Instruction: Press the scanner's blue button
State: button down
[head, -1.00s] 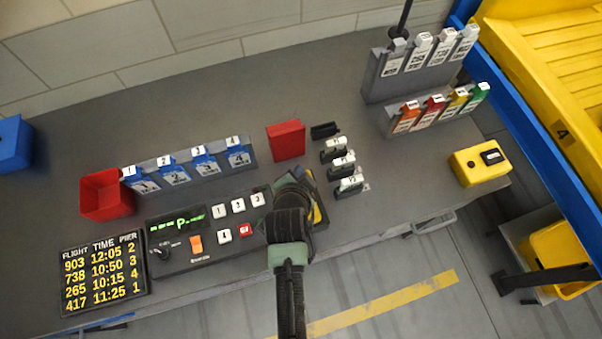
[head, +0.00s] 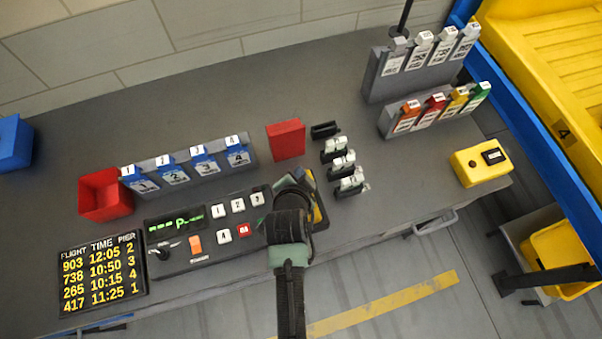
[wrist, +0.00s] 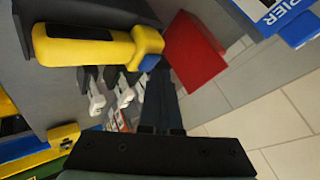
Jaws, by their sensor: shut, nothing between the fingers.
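The button is hidden there.
A red block (head: 286,140) stands just behind my gripper, and several white-topped stamps (head: 343,163) stand to its right. The console (head: 205,232) with white keys is to the left. A yellow box (head: 480,166) sits at the right edge. The desk's back middle is clear.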

jog(key=shift+f+b, duration=0.35)
jog(key=shift+f, duration=0.1)
dwell(0.4)
dwell(0.3)
jog(key=shift+r+p, duration=0.8)
jog(key=shift+r, duration=0.05)
jog(key=shift+r, duration=0.1)
notch_tip(320, 180, up, 5)
jog(key=p, duration=0.4)
jog(key=shift+p, duration=0.3)
dwell(0.4)
